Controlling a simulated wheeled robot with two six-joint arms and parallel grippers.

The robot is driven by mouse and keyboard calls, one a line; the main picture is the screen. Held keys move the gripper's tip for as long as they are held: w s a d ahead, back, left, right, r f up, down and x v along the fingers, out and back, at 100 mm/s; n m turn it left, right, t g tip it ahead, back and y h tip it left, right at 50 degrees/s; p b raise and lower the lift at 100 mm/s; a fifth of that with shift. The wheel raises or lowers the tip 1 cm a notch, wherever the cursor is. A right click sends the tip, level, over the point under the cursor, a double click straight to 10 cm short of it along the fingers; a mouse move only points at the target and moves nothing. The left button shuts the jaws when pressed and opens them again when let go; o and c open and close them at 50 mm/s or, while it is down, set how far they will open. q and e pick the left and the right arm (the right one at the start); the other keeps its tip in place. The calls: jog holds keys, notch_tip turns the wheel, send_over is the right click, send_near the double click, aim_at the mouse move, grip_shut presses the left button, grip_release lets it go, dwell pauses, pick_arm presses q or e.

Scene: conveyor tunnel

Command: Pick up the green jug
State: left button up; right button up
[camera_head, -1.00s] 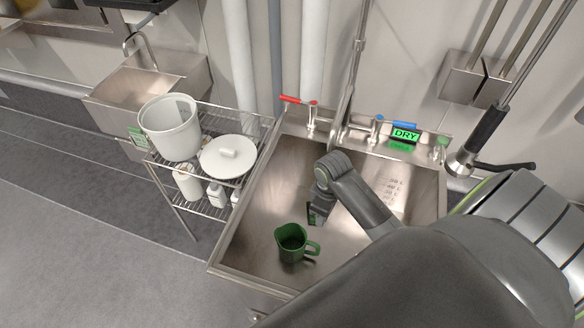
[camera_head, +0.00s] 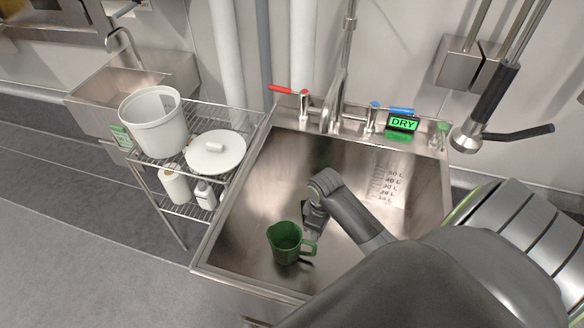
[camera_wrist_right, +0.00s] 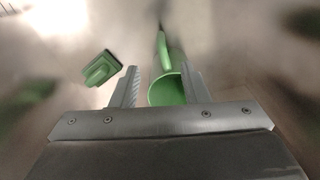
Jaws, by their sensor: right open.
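The green jug (camera_head: 284,245) stands upright in the steel sink basin, towards its front, with its handle on the right side. My right gripper (camera_head: 310,227) is just behind the handle, pointing down, partly hidden by its own wrist. In the right wrist view my right gripper (camera_wrist_right: 160,82) is open, with its two fingers apart. The jug (camera_wrist_right: 168,92) shows between and beyond the fingers there, its lower part hidden by the gripper body. I cannot tell whether a finger touches it. My left gripper is not in view.
The sink (camera_head: 240,225) has raised rims and a tap (camera_head: 335,105) at the back. A green block-shaped item (camera_wrist_right: 102,68) lies left of the fingers in the wrist view. A wire rack (camera_head: 150,172) with a white bucket (camera_head: 155,130) stands left of the sink.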

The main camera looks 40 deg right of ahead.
aim_at(315, 248)
notch_tip(315, 248, down, 10)
jog(key=shift+b, duration=0.5)
jog(key=shift+a+f+b, duration=0.15)
jog(key=shift+f+b, duration=0.15)
jog(key=shift+f, duration=2.25)
